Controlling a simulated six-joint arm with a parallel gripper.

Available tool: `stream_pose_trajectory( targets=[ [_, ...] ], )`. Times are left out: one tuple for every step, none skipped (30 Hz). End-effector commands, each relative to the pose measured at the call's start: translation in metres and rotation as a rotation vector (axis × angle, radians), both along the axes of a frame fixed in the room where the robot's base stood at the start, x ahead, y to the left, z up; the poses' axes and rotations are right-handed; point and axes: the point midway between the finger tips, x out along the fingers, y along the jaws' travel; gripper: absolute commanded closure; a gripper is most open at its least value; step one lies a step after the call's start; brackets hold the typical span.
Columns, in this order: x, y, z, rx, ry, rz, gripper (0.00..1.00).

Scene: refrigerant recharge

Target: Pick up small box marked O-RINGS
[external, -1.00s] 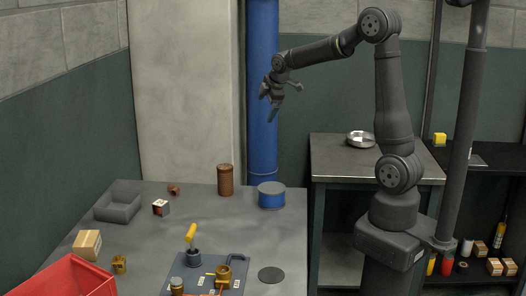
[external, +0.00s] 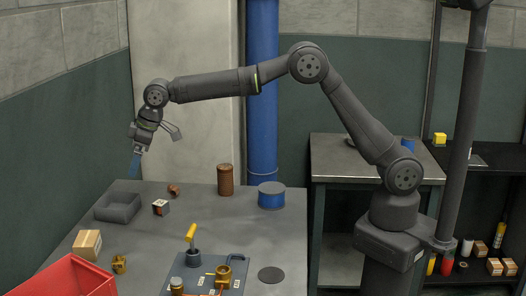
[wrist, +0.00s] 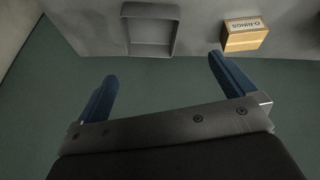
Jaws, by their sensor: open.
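The small tan box marked O-RINGS (wrist: 246,36) shows in the wrist view at the upper right, its lettering upside down. In the external view the tan box (external: 87,244) sits at the left side of the grey table, behind the red bin. My gripper (external: 134,164) is above the table's back left in the external view, higher than the box and apart from it. In the wrist view my gripper (wrist: 162,68) has its two blue fingers spread with nothing between them. The box lies beyond the right fingertip.
A grey open tray (external: 117,213) is behind the box, and a red bin (external: 64,280) is in front. The green wall closes off the left side.

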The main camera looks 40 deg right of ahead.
Motion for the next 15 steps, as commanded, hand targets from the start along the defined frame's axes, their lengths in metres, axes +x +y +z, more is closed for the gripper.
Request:
stream_pose_trajectory(
  targets=[
    [-0.027,0.033,-0.005,0.011,0.021,0.007,0.00],
    [-0.039,0.047,-0.007,0.017,0.033,0.003,0.00],
    [-0.056,0.065,-0.010,0.026,0.047,-0.001,0.00],
    [-0.067,0.076,-0.012,0.029,0.057,-0.005,0.00],
    [-0.078,0.086,-0.013,0.033,0.066,-0.008,0.00],
    [-0.089,0.096,-0.015,0.038,0.077,-0.013,0.00],
    [-0.097,0.103,-0.016,0.042,0.082,-0.015,0.00],
    [-0.103,0.108,-0.016,0.043,0.088,-0.018,0.00],
    [-0.110,0.114,-0.018,0.045,0.094,-0.020,0.00],
    [-0.113,0.116,-0.019,0.046,0.097,-0.022,0.00],
    [-0.115,0.119,-0.020,0.047,0.100,-0.024,0.00],
    [-0.117,0.121,-0.023,0.047,0.102,-0.026,0.00],
    [-0.117,0.122,-0.026,0.046,0.103,-0.026,0.00],
    [-0.116,0.124,-0.030,0.046,0.103,-0.027,0.00],
    [-0.114,0.126,-0.036,0.046,0.103,-0.027,0.00]
  ],
)
